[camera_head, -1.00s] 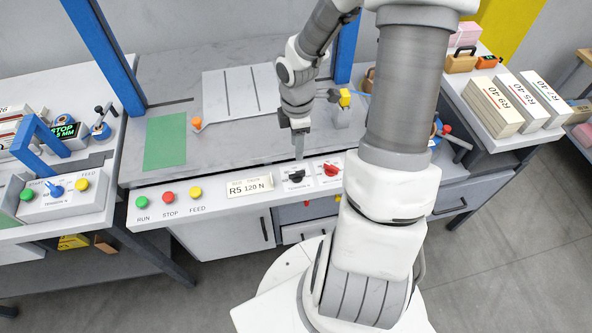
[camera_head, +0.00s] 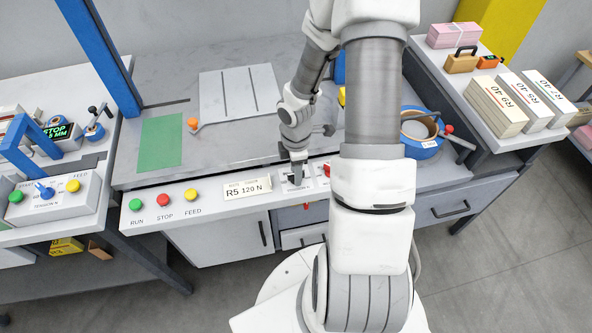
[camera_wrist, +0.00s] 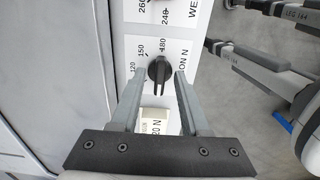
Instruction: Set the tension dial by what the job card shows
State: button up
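The tension dial is a black knob (camera_wrist: 158,69) on the white panel, with 120, 150 and 180 printed around it in the wrist view. I cannot tell clearly which mark it points to. My gripper (camera_wrist: 160,84) is open, with one finger on each side of the knob; contact is not clear. In the head view my gripper (camera_head: 296,172) is down at the front panel and mostly covers the dial. The job card (camera_head: 247,188) reads R5 120 N and lies on the panel left of the dial; its end (camera_wrist: 155,122) shows between my fingers.
Green (camera_head: 136,205), red (camera_head: 163,200) and yellow (camera_head: 191,194) buttons sit left of the card. A second dial with 240 and 260 marks is beside the tension dial, partly hidden by my arm. Another control box (camera_head: 50,205) stands at far left.

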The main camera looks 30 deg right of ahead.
grip_shut()
jog(key=shift+m, duration=0.4)
jog(key=m+b, duration=0.1)
jog(key=m, duration=0.3)
jog(key=m+b, duration=0.1)
jog(key=m, duration=0.3)
jog(key=m+b, duration=0.1)
jog(key=m, duration=0.4)
jog(key=shift+b, duration=0.3)
jog(key=shift+m+b, duration=0.5)
jog(key=shift+m, duration=1.4)
jog(key=shift+o, duration=0.4)
grip_release()
